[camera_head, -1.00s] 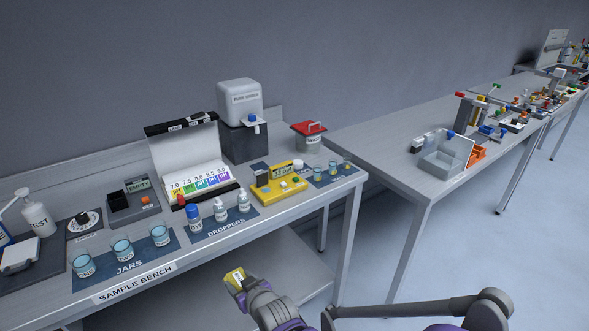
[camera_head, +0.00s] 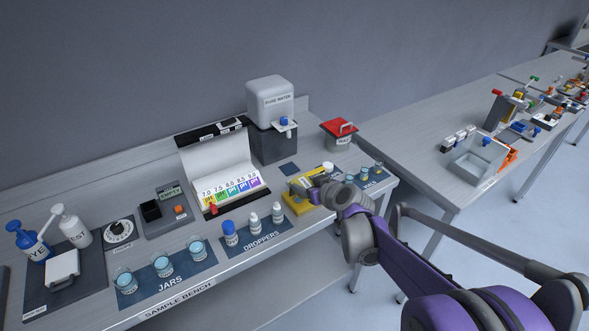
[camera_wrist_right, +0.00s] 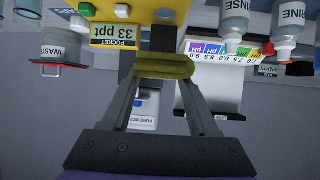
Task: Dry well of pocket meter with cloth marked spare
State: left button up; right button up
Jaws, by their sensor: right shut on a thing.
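My right gripper (camera_head: 308,188) is over the yellow pocket meter (camera_head: 299,205) on the sample bench and hides much of it. In the right wrist view the gripper (camera_wrist_right: 165,72) is shut on a folded yellow cloth (camera_wrist_right: 165,66). Any marking on the cloth is not readable. The pocket meter (camera_wrist_right: 130,12) shows there upside down, with a display reading 33 ppt, just beyond the cloth. A dark part beside the display (camera_wrist_right: 164,38) lies right past the cloth. I cannot tell whether the cloth touches the meter or its well. My left gripper is not in view.
Dropper bottles (camera_head: 254,222) and jars (camera_head: 162,265) stand along the front. A pH colour chart (camera_head: 232,188), a pure water dispenser (camera_head: 270,103) and a red-lidded waste pot (camera_head: 339,134) stand behind. Small cups (camera_head: 365,174) are right of the meter. A second table (camera_head: 420,145) is at right.

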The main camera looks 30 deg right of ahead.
aim_at(306, 208)
jog(key=shift+w, duration=0.25)
jog(key=shift+s+r, duration=0.15)
jog(key=shift+s, duration=0.2)
jog(key=shift+d+r, duration=0.1)
jog(key=shift+f+n+y, duration=0.2)
jog(key=shift+n+y, duration=0.1)
jog(key=shift+w+f+b, duration=0.2)
jog(key=shift+f+b, duration=0.15)
jog(key=shift+f, duration=0.8)
jog(key=shift+s+f+b, duration=0.25)
jog(key=shift+f+b, duration=0.2)
jog(key=shift+f, duration=0.25)
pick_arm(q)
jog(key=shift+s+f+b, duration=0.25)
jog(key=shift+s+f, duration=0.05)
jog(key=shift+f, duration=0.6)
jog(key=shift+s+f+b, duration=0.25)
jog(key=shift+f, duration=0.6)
pick_arm(e)
jog(key=shift+w+f, duration=0.15)
jog(key=shift+f, duration=0.8)
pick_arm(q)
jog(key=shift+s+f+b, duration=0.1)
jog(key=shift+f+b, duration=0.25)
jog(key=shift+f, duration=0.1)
pick_arm(e)
jog(key=shift+f, duration=0.65)
